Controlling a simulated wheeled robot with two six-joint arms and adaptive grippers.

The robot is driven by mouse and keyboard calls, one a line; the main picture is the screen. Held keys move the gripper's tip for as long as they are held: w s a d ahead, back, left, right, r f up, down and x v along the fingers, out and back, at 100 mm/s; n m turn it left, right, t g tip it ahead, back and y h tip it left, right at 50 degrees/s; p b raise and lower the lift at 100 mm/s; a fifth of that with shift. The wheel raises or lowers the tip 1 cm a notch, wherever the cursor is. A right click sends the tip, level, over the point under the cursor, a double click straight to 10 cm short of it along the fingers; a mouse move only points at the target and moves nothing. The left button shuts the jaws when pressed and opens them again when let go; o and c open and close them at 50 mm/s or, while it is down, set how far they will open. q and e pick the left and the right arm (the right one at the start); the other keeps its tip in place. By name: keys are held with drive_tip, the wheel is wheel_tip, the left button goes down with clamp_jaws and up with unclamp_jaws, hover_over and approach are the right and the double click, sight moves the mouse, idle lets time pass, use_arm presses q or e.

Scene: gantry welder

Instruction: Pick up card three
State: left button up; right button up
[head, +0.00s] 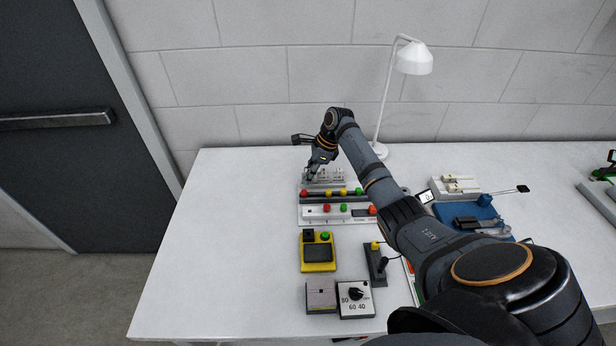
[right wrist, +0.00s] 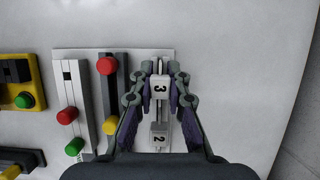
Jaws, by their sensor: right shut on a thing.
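Card three (right wrist: 159,88) is a small white piece with a black "3" on it. In the right wrist view it stands between the two fingers of my right gripper (right wrist: 161,72), which is shut on it. Card two (right wrist: 159,138), marked "2", stands in the same grey slotted holder, nearer the bottom of that view. In the head view my right gripper (head: 316,168) is over the card holder (head: 338,184) at the back of the white panel, and card three is too small to make out there. My left gripper is not in view.
Next to the holder are slider strips with red, yellow and green knobs (head: 325,209). A yellow box (head: 319,267), a dial box (head: 356,294) and a lever box (head: 376,264) stand nearer. A lamp (head: 383,150) stands behind; the table's left side (head: 220,240) is clear.

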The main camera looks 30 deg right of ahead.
sight(307, 170)
drive_tip(key=shift+r, duration=0.15)
drive_tip(key=shift+r, duration=0.25)
wheel_tip(307, 170, up, 2)
drive_tip(key=shift+r+b, duration=0.25)
drive_tip(key=shift+b, duration=0.15)
drive_tip(key=s+d+r+b, duration=0.1)
drive_tip(key=s+r, duration=0.2)
drive_tip(key=s, duration=0.1)
drive_tip(key=s+d+r+b, duration=0.1)
drive_tip(key=s+d+r, duration=0.1)
drive_tip(key=s+r, duration=0.1)
drive_tip(key=s+d+r+b, duration=0.1)
drive_tip(key=s+d+r, duration=0.1)
drive_tip(key=s, duration=0.4)
drive_tip(key=shift+r, duration=0.85)
drive_tip(key=shift+r, duration=0.25)
